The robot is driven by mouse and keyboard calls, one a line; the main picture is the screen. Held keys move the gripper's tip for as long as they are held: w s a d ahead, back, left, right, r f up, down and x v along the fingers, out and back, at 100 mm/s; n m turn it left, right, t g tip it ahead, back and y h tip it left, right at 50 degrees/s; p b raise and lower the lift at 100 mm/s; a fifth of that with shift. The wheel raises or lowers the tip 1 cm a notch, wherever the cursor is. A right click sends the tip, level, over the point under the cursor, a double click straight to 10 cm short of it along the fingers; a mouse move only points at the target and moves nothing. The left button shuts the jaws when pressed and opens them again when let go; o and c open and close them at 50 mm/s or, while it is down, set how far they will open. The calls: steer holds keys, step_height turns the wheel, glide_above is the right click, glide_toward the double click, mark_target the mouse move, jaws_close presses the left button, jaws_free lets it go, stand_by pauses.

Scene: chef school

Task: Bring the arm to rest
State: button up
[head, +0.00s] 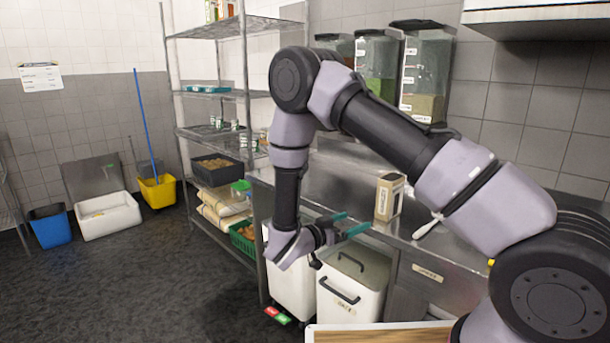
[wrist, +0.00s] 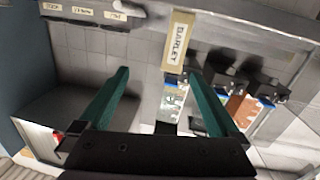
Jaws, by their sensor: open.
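My arm is bent in front of the steel counter in the head view, with the elbow raised and the forearm hanging down. My gripper (head: 352,222) is at its lower end, at the counter's front edge, fingers pointing right. The two green fingers stand wide apart with nothing between them; they also show in the wrist view (wrist: 160,95). A barley box (head: 389,197) stands upright on the counter just beyond the fingertips. It also shows in the wrist view (wrist: 178,42), ahead of the fingers. It looks apart from the fingers.
The steel counter (head: 335,190) carries grain dispensers (head: 425,75) at the back and a white utensil (head: 428,226). White bins (head: 350,285) stand under it. A wire shelf (head: 215,92) is at left. A yellow bucket (head: 158,193) is further left.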

steer(key=s+d+r+g+y, duration=0.3)
steer(key=s+d+r+g, duration=0.3)
steer(key=r, duration=0.3)
steer(key=s+d+r+g+y, duration=0.2)
steer(key=s+d+r+g, duration=0.3)
steer(key=d+r, duration=0.35)
steer(key=s+a+r+n+t+y, duration=0.1)
steer(key=s+r+n+t+y, duration=0.1)
steer(key=s+r+y, duration=0.3)
steer(key=s+a+r+n+t+y, duration=0.1)
steer(key=s+r+n+t+y, duration=0.2)
steer(key=r, duration=0.8)
steer(key=s+t+y, duration=0.2)
steer(key=shift+s+a+r+y, duration=0.25)
steer(key=shift+s+a+y, duration=0.05)
steer(key=shift+s+y, duration=0.1)
